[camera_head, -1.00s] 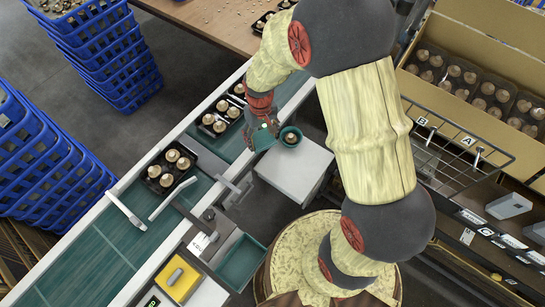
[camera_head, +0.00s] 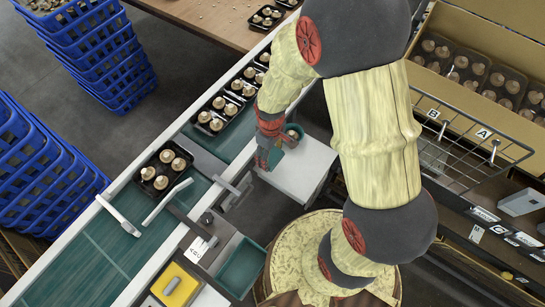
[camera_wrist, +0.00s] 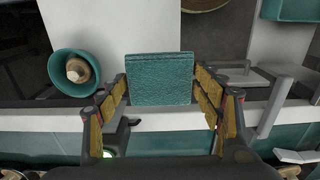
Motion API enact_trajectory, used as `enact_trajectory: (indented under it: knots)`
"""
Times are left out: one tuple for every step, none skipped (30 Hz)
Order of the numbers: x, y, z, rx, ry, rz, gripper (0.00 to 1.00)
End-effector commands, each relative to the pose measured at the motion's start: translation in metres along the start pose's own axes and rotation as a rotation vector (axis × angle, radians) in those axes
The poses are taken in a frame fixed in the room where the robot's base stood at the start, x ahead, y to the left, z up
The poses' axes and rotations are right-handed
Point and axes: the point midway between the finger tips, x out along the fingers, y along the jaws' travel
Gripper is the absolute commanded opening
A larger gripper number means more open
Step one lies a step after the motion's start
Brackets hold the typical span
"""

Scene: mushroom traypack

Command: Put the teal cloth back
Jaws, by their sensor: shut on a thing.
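The teal cloth (camera_wrist: 160,78) is a flat, textured square between the fingertips of my gripper (camera_wrist: 160,100) in the wrist view. My gripper is shut on it. In the head view the cloth (camera_head: 275,157) shows as a small teal patch at my gripper (camera_head: 266,152). It appears held above the left part of the white stand (camera_head: 306,176), beside the conveyor's edge. Whether it touches anything below is unclear.
A teal bowl (camera_wrist: 58,72) with a mushroom stands left of the cloth in the wrist view. Black mushroom trays (camera_head: 163,187) sit on the conveyor (camera_head: 120,240). An empty teal bin (camera_head: 242,267) and a wire basket (camera_head: 450,160) are nearby.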

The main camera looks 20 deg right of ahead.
Motion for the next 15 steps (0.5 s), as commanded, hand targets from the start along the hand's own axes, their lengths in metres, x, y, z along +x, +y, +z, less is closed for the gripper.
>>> enact_trajectory:
  knots:
    - [0.016,0.006,-0.002,0.001,-0.006,-0.004,0.38]
    - [0.021,0.009,-0.004,0.001,-0.006,-0.004,0.38]
    - [0.026,0.014,-0.006,0.001,-0.005,-0.003,0.38]
    - [0.030,0.017,-0.008,0.002,-0.005,-0.003,0.38]
    - [0.034,0.020,-0.010,0.001,-0.004,-0.003,0.38]
    - [0.037,0.023,-0.011,0.001,-0.004,-0.002,0.38]
    - [0.039,0.024,-0.012,0.000,-0.004,-0.002,0.38]
    - [0.041,0.026,-0.013,-0.001,-0.004,-0.002,0.38]
    - [0.042,0.027,-0.014,-0.001,-0.003,-0.002,0.38]
    - [0.043,0.028,-0.015,-0.001,-0.003,-0.002,0.38]
    - [0.044,0.029,-0.015,-0.001,-0.002,-0.001,0.38]
    - [0.045,0.030,-0.016,-0.001,-0.002,-0.001,0.38]
    - [0.047,0.031,-0.017,-0.001,-0.002,-0.001,0.38]
    - [0.049,0.033,-0.017,0.000,-0.003,-0.002,0.38]
    - [0.053,0.035,-0.018,0.001,-0.004,-0.002,0.38]
